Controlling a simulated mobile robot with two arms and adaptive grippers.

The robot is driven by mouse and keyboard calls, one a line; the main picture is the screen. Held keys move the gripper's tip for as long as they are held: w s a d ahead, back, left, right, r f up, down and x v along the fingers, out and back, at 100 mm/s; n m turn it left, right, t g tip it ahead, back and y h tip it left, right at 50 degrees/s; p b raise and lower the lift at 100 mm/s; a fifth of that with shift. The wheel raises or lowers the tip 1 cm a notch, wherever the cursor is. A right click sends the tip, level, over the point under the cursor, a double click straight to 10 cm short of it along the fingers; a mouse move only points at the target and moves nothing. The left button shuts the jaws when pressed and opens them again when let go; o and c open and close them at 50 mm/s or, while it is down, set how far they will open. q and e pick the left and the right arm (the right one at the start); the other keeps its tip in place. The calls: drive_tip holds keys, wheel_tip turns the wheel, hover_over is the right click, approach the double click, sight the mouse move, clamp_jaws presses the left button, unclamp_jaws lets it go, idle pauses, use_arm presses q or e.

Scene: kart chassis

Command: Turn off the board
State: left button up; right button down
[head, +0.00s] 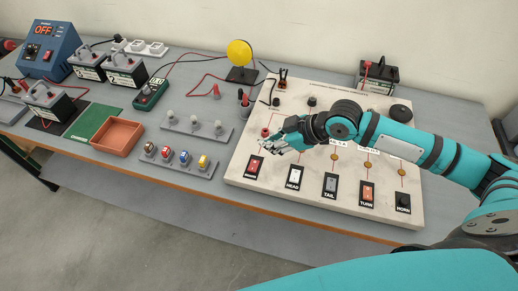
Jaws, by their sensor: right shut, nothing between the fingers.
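The board (236,177) is a pale panel on the right half of the bench in the head view. Along its front edge is a row of labelled switches: a red one (254,168) at the left, then HEAD (295,177), TAIL (330,186), an orange-lit TURN (367,194) and a dark HORN (403,202). The leftmost label is too small to read surely. My right gripper (266,147) is shut and empty, over the board's left part, just behind the red switch and apart from it as far as I can tell. My left gripper is out of view.
A red post (265,132) stands near the gripper. A rack of bulbs (195,126), a fuse rack (180,159) and an orange tray (117,138) lie left of the board. A blue power supply (49,49) reads OFF at the far left. A battery (378,76) stands behind the board.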

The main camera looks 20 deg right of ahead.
drive_tip(key=shift+w+b+v, duration=0.1)
drive_tip(key=shift+b+v, duration=0.1)
drive_tip(key=shift+v, duration=0.85)
drive_tip(key=shift+w+b+v, duration=0.15)
drive_tip(key=shift+v, duration=0.9)
drive_tip(key=shift+d, duration=0.15)
